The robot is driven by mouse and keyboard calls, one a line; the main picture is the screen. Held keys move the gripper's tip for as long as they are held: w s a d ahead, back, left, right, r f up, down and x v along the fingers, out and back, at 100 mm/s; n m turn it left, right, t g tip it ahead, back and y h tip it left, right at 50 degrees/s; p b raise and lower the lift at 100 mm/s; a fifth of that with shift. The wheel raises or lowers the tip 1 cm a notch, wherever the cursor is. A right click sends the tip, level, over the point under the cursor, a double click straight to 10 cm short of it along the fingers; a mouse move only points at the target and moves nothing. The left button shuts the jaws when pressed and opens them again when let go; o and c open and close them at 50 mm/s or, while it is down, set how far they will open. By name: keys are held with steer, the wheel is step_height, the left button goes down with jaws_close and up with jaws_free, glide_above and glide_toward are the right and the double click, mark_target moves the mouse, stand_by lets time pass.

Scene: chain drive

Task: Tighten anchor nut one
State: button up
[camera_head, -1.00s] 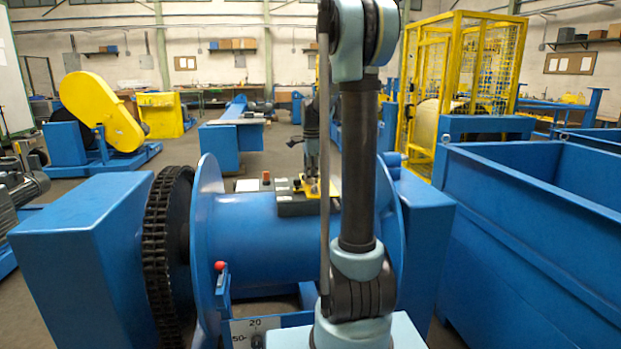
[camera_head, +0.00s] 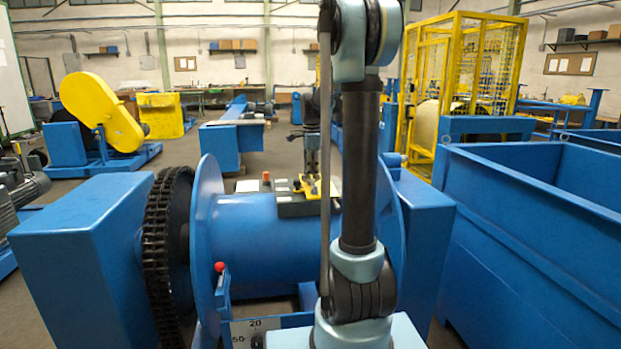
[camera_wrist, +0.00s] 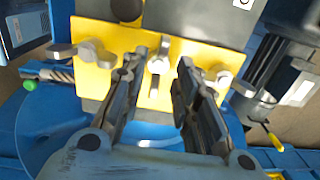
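In the wrist view a yellow plate (camera_wrist: 205,62) carries several grey wing-shaped nuts. One nut stands at the plate's middle (camera_wrist: 158,66), one at the left (camera_wrist: 82,54) and one at the right (camera_wrist: 226,80). I cannot tell which is anchor nut one. My gripper (camera_wrist: 163,60) is open, with a finger on each side of the middle nut and a gap to it on both sides. In the head view my gripper (camera_head: 312,186) is small and low over the yellow plate (camera_head: 334,186), which sits on a dark box (camera_head: 292,209) behind the drum. My arm partly hides it.
A blue drum (camera_head: 265,245) with a black chain (camera_head: 160,250) stands in front. A red-knobbed lever (camera_head: 221,268) is at its near side. A large blue bin (camera_head: 540,220) is at the right. A green-tipped part (camera_wrist: 30,86) lies left of the plate in the wrist view.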

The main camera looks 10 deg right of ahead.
step_height(320, 180, up, 10)
steer(key=shift+s+f, duration=0.15)
steer(key=shift+s, duration=0.05)
stand_by(0.3)
steer(key=s+n, duration=0.1)
steer(key=s, duration=0.2)
steer(key=s+f+n, duration=0.1)
steer(key=s+n, duration=0.1)
steer(key=s, duration=0.2)
steer(key=s+f+n, duration=0.1)
steer(key=s, duration=0.2)
steer(key=shift+s, duration=0.3)
steer(key=s+f+n+t, duration=0.1)
steer(key=s+f+n, duration=0.6)
steer(key=s+f, duration=0.3)
steer(key=s+f+n, duration=0.7)
steer(key=s+f, duration=0.4)
steer(key=s, duration=0.7)
steer(key=shift+t, duration=0.4)
steer(key=shift+w, duration=0.1)
steer(key=shift+w+f, duration=0.15)
steer(key=shift+w, duration=0.2)
